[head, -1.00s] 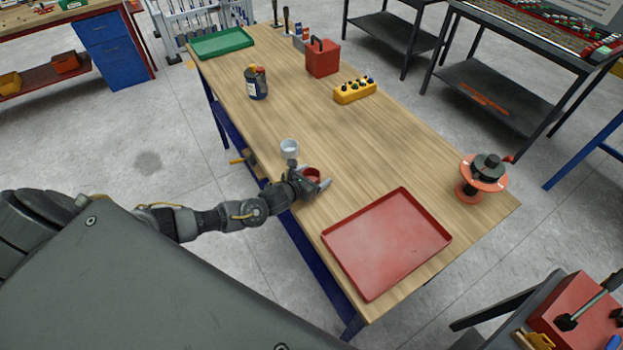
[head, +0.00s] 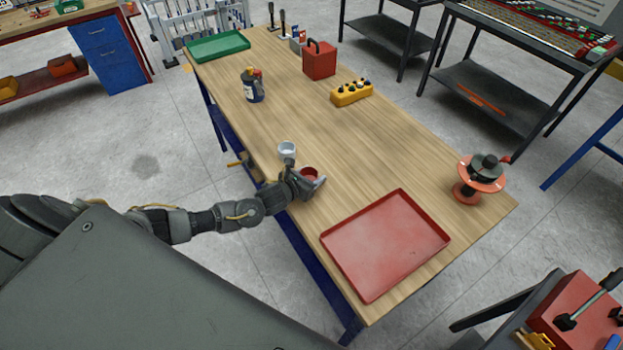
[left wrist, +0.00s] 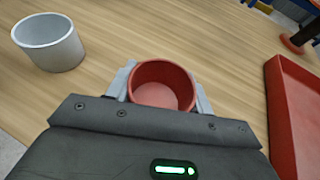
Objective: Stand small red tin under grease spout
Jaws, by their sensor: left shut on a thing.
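The small red tin (head: 309,173) is upright and open at the top, at the near left edge of the wooden workbench. In the left wrist view the tin (left wrist: 163,84) sits between the grey fingers of my left gripper (left wrist: 163,92), which is shut on it. In the head view my left gripper (head: 311,184) reaches over the bench edge. I cannot tell whether the tin touches the bench top. My right gripper is not in view. I see no grease spout that I can name with certainty.
A white cup (head: 286,149) stands close beside the gripper. A red tray (head: 385,245) lies to the right, and a red-and-black reel (head: 480,178) stands at the far right. A yellow block (head: 352,94), red box (head: 320,60) and dark bottle (head: 252,88) stand farther back. The bench middle is clear.

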